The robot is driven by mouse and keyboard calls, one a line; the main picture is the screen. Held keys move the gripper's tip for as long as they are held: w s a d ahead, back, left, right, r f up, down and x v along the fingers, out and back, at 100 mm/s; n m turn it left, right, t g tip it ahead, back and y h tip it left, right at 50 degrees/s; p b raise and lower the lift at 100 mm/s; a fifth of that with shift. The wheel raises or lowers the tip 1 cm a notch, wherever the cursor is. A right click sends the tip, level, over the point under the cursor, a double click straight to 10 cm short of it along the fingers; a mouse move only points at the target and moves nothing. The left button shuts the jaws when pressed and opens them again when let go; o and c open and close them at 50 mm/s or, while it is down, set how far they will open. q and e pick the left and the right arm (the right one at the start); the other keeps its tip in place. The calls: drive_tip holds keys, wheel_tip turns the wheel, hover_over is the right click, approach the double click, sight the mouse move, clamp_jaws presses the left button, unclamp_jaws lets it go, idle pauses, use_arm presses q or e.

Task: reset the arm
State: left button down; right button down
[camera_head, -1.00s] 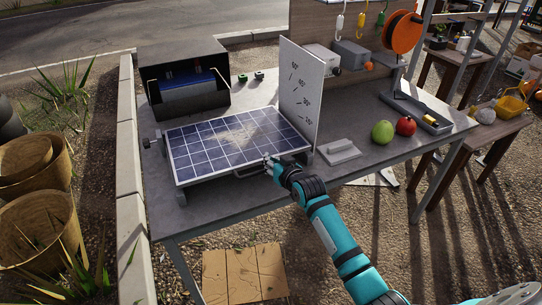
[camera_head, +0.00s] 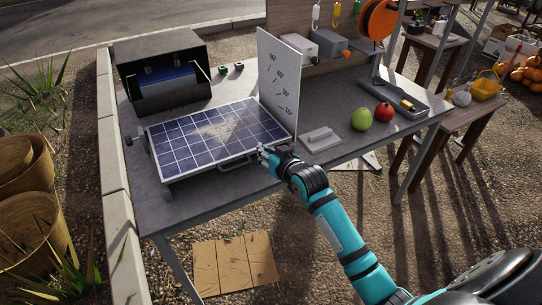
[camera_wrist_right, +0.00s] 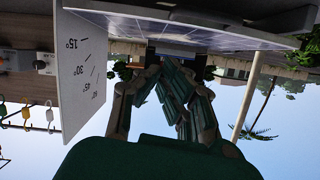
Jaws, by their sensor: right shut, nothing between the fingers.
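My right gripper (camera_head: 264,153) is shut and empty at the front edge of the tilted solar panel (camera_head: 215,138), beside the panel's front handle (camera_head: 236,164). I cannot tell whether it touches the handle. In the right wrist view, which appears upside down, my right gripper (camera_wrist_right: 158,72) points at the panel's edge (camera_wrist_right: 190,32). A white angle board (camera_head: 277,85) stands upright at the panel's right side; it also shows in the right wrist view (camera_wrist_right: 82,75). My left gripper is not in view.
Cardboard (camera_head: 233,263) lies on the ground in front.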

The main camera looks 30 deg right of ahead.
drive_tip(key=s+f+g, duration=0.2)
drive_tip(key=s+f, duration=0.4)
drive_tip(key=f, duration=0.6)
drive_tip(key=s+f+n+g, duration=0.1)
drive_tip(key=s+f+g, duration=0.2)
drive_tip(key=s+f, duration=0.65)
drive_tip(key=s+f+g, duration=0.2)
drive_tip(key=s+f, duration=0.1)
drive_tip(key=f, duration=1.1)
drive_tip(key=s+a+f+g, duration=0.1)
drive_tip(key=s+f, duration=0.5)
drive_tip(key=s, duration=0.6)
drive_tip(key=s+a+f+n+g, duration=0.1)
drive_tip(key=s+f+g, duration=0.2)
drive_tip(key=s, duration=0.9)
drive_tip(key=s+a+f+n+g+h, duration=0.1)
drive_tip(key=s+f+g, duration=0.1)
drive_tip(key=s+f, duration=0.7)
drive_tip(key=s, duration=0.3)
drive_tip(key=shift+a+f, duration=0.1)
